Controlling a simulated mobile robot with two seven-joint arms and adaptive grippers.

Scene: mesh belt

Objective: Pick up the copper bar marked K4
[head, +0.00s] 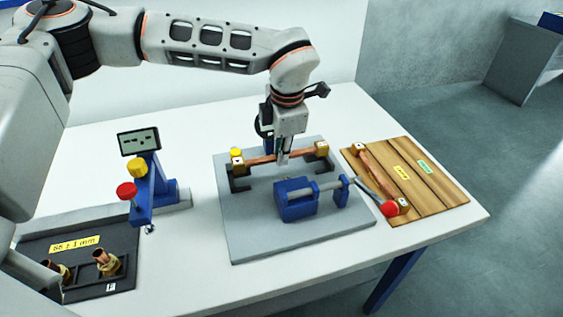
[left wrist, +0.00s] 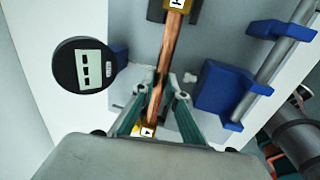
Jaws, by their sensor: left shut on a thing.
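A copper bar (head: 262,159) with brass end blocks lies across the grey plate fixture, at its dark end supports. It also shows in the left wrist view (left wrist: 169,50), with small white tags at both ends; I cannot read the full marking. My left gripper (head: 283,158) reaches down from above and is shut on this bar near its middle. In the left wrist view, its fingers (left wrist: 161,88) are on either side of the bar. I cannot tell whether the bar is clear of its supports. A second copper bar (head: 377,178) lies on the wooden board. My right gripper is not in view.
The grey plate (head: 300,240) carries a blue clamp (head: 296,203) with a red-knobbed lever close in front of the bar. The wooden board (head: 435,190) is at right. A blue stand with display (head: 139,142) and a dark tray (head: 90,285) with brass fittings are at left.

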